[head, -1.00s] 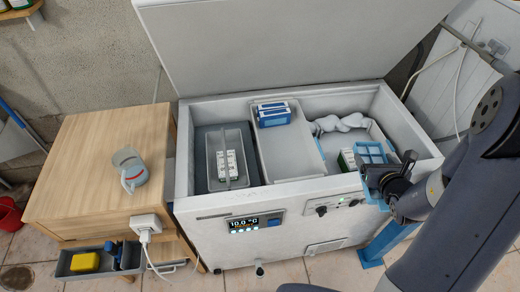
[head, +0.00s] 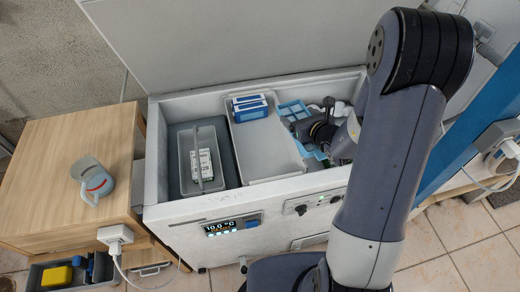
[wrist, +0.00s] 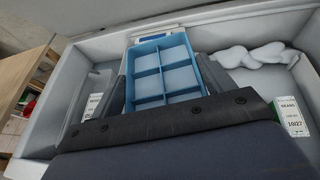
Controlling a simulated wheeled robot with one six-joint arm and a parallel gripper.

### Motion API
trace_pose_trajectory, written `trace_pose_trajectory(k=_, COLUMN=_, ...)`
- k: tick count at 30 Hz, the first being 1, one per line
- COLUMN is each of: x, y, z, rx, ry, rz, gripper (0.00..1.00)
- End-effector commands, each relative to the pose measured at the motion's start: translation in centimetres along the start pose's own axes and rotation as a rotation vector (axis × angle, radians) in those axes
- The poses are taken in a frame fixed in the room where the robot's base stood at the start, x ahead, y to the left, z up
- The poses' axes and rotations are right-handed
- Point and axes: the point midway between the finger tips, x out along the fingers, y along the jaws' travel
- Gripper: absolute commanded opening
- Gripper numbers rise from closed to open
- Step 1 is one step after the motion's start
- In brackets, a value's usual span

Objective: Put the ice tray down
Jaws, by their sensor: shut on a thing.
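The ice tray (head: 292,109) is light blue with square compartments. It is over the right part of the open chest freezer (head: 165,213) in the head view, beside the grey basket there. In the wrist view the ice tray (wrist: 163,72) sits between the two fingers of my gripper (wrist: 164,88), its open compartments facing the camera. My gripper (head: 312,122) is shut on it, partly hidden by my arm in the head view. I cannot tell whether the tray touches anything below.
A grey basket (head: 268,160) fills the freezer's middle, with blue-and-white packs (head: 250,107) at its back. A grey bin (head: 187,172) with a white labelled pack stands left. White lumpy bags (wrist: 258,56) and a labelled box (wrist: 291,117) lie right. A mug (head: 92,180) stands on the wooden cabinet.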

Motion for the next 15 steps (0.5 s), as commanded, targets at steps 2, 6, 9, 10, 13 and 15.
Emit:
trace_pose_trajectory(k=2, x=1.5, y=0.5, z=0.0, rx=-0.020, ry=-0.005, rz=0.039, gripper=0.48)
trace_pose_trajectory(k=6, x=3.9, y=1.8, z=0.5, rx=-0.059, ry=-0.005, rz=0.127, gripper=0.48)
trace_pose_trajectory(k=9, x=5.9, y=3.0, z=0.8, rx=-0.091, ry=-0.006, rz=0.203, gripper=0.48)
trace_pose_trajectory(k=10, x=6.4, y=3.3, z=0.8, rx=-0.101, ry=-0.005, rz=0.226, gripper=0.48)
trace_pose_trajectory(k=13, x=8.3, y=4.6, z=0.9, rx=-0.134, ry=-0.004, rz=0.307, gripper=0.48)
trace_pose_trajectory(k=15, x=9.7, y=5.5, z=1.0, rx=-0.159, ry=-0.005, rz=0.366, gripper=0.48)
